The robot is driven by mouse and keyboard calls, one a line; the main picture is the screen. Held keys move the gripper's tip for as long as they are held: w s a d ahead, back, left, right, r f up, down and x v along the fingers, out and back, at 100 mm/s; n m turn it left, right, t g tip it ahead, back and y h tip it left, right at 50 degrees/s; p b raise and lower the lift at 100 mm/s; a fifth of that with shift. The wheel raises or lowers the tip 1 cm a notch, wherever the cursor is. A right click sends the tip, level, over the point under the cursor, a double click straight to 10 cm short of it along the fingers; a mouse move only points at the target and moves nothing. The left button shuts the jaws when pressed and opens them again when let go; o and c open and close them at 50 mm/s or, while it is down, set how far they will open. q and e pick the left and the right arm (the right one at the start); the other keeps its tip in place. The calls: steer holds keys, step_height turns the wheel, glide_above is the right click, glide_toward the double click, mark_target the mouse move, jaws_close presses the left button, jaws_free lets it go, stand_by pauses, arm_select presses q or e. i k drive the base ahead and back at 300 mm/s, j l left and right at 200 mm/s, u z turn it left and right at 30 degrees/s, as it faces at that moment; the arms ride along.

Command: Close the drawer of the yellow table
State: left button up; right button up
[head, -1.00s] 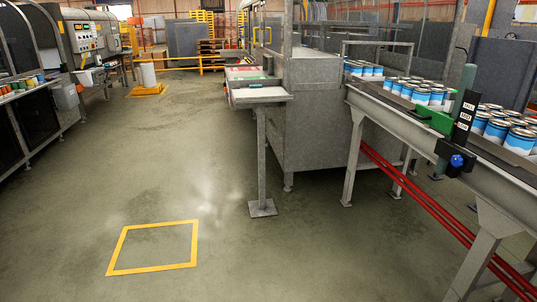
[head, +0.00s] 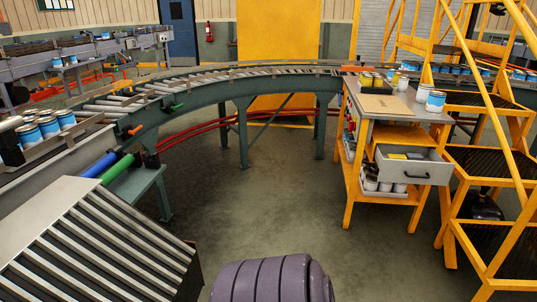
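The yellow table (head: 352,182) stands at the right of the head view, with yellow legs and a grey top. Its grey drawer (head: 416,172) is pulled out toward the lower right. The drawer front has a dark handle, and a few items, one of them yellow, lie inside. Cans and a flat brown sheet lie on the table top. Neither of my grippers is in view.
A curved roller conveyor (head: 225,85) runs behind the table. A yellow stair (head: 492,148) stands close to the table's right. A slatted grey unit (head: 95,240) fills the lower left. The floor (head: 270,190) before the table is clear.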

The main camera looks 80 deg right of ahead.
mark_target(433, 170)
steer(key=z, duration=3.8)
steer(key=i+l+u, duration=0.1)
steer(key=i, duration=0.3)
steer(key=i+l+u, duration=0.15)
steer(key=i, duration=0.3)
steer(key=i+l+u, duration=0.1)
steer(key=i, duration=0.3)
